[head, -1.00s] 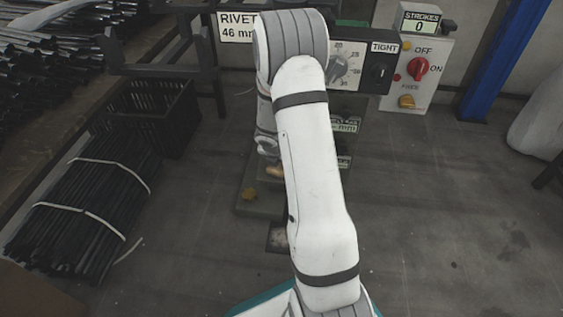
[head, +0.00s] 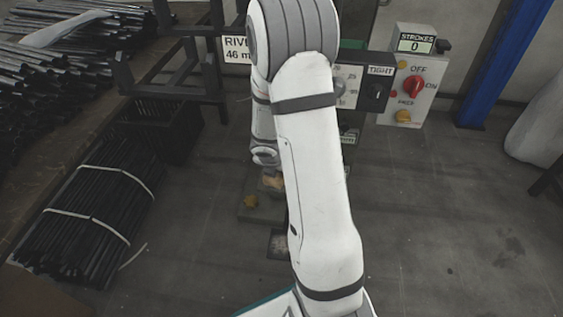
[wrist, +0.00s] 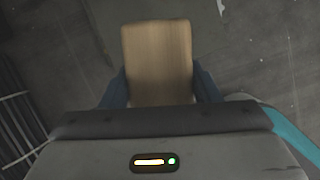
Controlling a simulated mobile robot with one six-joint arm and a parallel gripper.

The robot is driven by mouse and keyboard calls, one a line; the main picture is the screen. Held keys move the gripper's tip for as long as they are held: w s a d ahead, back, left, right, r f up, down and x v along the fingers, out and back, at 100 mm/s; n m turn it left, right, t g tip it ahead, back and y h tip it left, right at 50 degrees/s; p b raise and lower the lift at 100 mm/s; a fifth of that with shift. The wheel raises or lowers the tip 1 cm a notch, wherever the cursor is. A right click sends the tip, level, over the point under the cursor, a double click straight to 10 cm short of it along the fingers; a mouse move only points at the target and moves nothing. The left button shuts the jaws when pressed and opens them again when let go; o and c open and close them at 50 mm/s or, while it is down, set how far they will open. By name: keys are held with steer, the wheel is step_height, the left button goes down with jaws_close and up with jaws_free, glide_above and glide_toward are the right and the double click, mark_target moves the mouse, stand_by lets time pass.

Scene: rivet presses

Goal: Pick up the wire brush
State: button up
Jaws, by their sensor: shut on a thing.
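The wire brush shows in the wrist view as a pale wooden block (wrist: 158,55), seen from its plain wooden side; bristles are hidden. My gripper (wrist: 160,88) is shut on it, with a dark finger against each side. In the head view, a small tan patch of the brush (head: 272,181) shows beside my white arm, low over the press base. My arm hides most of the gripper there.
The rivet press carries a switch box (head: 408,75) with a red knob and a strokes counter reading 0. A bundle of black rods (head: 90,215) lies left, below a black crate (head: 165,120). A blue post (head: 505,60) stands right.

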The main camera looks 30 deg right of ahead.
steer(key=s+a+b, duration=0.4)
steer(key=s+a, duration=0.3)
steer(key=s, duration=0.4)
steer(key=shift+s+a, duration=0.15)
steer(key=shift+a, duration=0.1)
